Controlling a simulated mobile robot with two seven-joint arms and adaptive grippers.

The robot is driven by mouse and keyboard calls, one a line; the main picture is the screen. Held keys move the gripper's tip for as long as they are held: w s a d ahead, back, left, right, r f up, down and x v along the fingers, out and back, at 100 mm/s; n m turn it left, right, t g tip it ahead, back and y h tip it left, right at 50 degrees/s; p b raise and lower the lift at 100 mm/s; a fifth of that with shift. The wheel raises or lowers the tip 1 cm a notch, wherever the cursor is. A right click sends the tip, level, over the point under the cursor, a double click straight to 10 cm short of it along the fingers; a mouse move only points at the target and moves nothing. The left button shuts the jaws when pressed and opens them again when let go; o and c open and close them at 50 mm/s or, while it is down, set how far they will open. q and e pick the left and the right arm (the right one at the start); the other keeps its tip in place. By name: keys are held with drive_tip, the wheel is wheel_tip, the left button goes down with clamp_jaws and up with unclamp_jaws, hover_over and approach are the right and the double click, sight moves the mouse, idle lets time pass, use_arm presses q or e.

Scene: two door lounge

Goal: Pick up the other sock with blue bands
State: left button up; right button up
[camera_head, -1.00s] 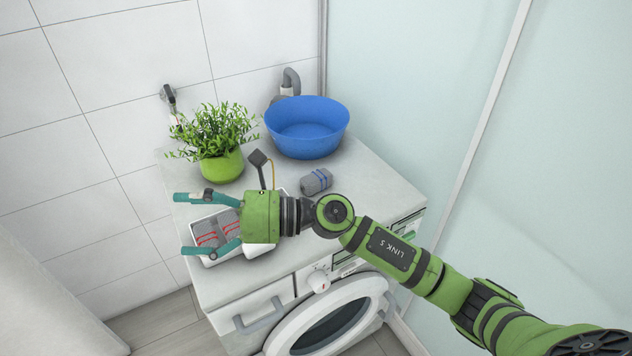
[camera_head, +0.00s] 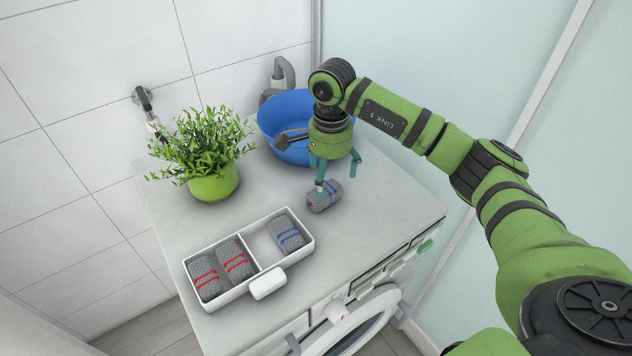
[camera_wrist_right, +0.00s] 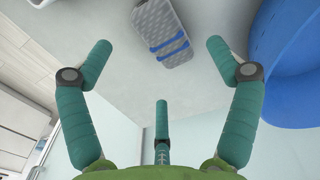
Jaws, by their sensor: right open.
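A grey rolled sock with blue bands (camera_head: 324,198) lies on the washing machine top, in front of the blue basin. It also shows in the right wrist view (camera_wrist_right: 158,32), at the top, beyond the fingertips. My right gripper (camera_head: 338,178) points down over it, open and empty; one finger hides a little of the sock. In the wrist view the open fingers (camera_wrist_right: 158,62) stand apart, with the sock not between them. Another blue-banded sock (camera_head: 288,235) sits in the right compartment of a white tray (camera_head: 262,252). My left gripper is not in view.
Two red-banded socks (camera_head: 221,267) fill the tray's left compartment. A blue basin (camera_head: 275,125) stands right behind my right gripper. A green potted plant (camera_head: 213,185) stands at the back left. The top between plant, tray and loose sock is clear.

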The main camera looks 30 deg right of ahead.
sight(327, 192)
drive_tip(key=f+p, duration=0.1)
drive_tip(key=f, duration=0.1)
drive_tip(key=shift+s+a+f+p, duration=0.15)
drive_tip(key=shift+s+f+p, duration=0.2)
drive_tip(key=shift+p, duration=0.05)
drive_tip(key=shift+w+f+p, duration=0.2)
drive_tip(key=shift+f+p, duration=0.1)
drive_tip(key=shift+f, duration=1.4)
drive_tip(key=shift+c, duration=0.4)
drive_tip(key=shift+w, duration=0.1)
drive_tip(key=c, duration=1.1)
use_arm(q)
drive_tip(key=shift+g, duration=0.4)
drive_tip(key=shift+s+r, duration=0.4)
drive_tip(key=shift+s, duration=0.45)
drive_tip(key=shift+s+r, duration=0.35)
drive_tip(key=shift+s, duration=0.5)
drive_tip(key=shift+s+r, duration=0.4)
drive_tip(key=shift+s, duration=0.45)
